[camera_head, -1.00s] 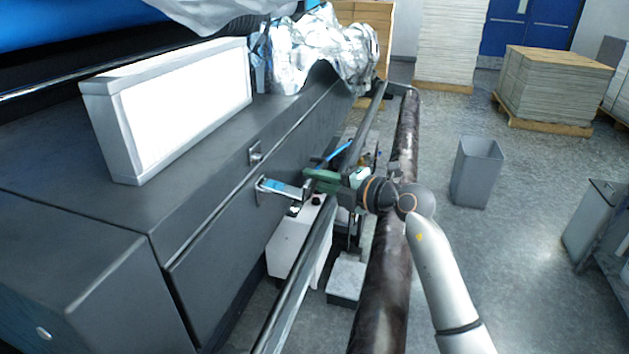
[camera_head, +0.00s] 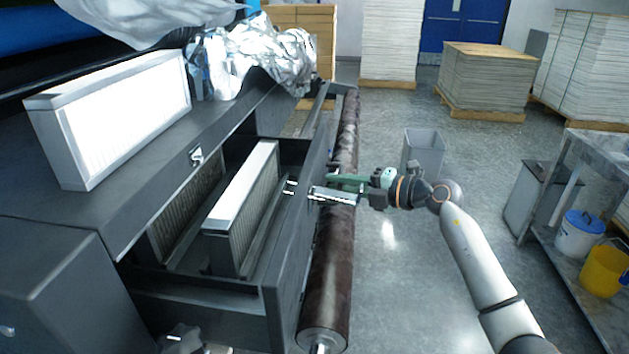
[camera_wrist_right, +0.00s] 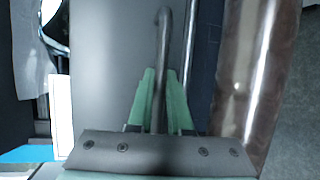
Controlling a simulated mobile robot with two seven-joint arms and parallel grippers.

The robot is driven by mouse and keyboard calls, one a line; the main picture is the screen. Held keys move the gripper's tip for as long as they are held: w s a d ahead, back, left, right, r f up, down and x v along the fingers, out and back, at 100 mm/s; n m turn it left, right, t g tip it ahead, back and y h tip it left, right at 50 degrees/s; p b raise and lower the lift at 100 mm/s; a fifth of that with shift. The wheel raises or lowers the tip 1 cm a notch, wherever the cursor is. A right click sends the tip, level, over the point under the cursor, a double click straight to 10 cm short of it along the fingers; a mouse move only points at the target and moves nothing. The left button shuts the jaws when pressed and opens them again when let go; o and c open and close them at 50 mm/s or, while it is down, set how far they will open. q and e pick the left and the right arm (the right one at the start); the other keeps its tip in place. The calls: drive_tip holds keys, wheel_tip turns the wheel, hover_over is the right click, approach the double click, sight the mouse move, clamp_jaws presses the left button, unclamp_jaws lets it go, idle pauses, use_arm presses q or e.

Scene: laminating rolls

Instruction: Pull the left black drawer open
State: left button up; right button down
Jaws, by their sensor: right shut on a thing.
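The black drawer (camera_head: 297,240) stands pulled out from the dark machine cabinet, with its inside showing from above. A white-topped filter panel (camera_head: 243,190) stands inside it. My right gripper (camera_head: 338,187) is shut on the drawer's metal bar handle (camera_head: 325,196) at the outer face of the front. In the right wrist view the green fingers (camera_wrist_right: 160,98) lie on both sides of the handle bar (camera_wrist_right: 164,45). My left gripper is not in view.
A long dark roller (camera_head: 333,265) lies close beside the drawer front. Another white panel (camera_head: 120,115) and crumpled foil (camera_head: 255,55) sit on the cabinet top. A grey bin (camera_head: 424,152) and a shelf with buckets (camera_head: 580,235) stand right. Floor between is clear.

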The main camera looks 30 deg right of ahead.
drive_tip(key=s+d+b, duration=0.1)
drive_tip(key=s+d, duration=0.5)
drive_tip(key=d, duration=0.3)
idle(0.4)
drive_tip(key=c, duration=1.1)
unclamp_jaws()
drive_tip(key=shift+s, duration=0.1)
drive_tip(key=b+v, duration=0.2)
drive_tip(key=v, duration=1)
drive_tip(key=shift+s+d+b, duration=0.2)
drive_tip(key=shift+b, duration=0.15)
drive_tip(key=shift+f, duration=0.1)
